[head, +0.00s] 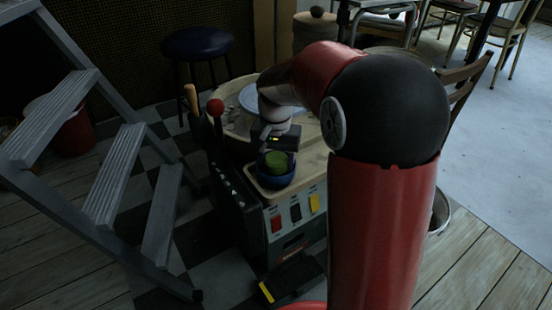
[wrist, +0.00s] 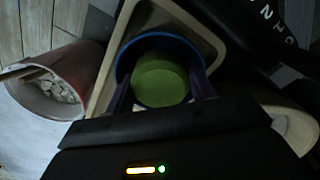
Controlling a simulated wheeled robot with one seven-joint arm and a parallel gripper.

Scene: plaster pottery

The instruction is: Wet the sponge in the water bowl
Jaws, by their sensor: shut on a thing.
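The green sponge (wrist: 160,78) is between the two fingers of my gripper (wrist: 163,92), which is shut on it. In the wrist view the sponge shows within the rim of the blue water bowl (wrist: 127,60). In the head view the sponge (head: 277,162) shows at the bowl's mouth, with the blue bowl (head: 276,181) around and below it. My gripper (head: 279,150) comes down from above it. The water in the bowl is hidden, so I cannot tell whether the sponge touches it.
The bowl stands in a pale tray (head: 312,172) on the pottery wheel's front, above coloured switches (head: 295,212). A lever with a red knob (head: 215,107) rises at left. A metal stepladder (head: 115,175) stands further left. A bucket (wrist: 62,80) with pale lumps is beside the wheel.

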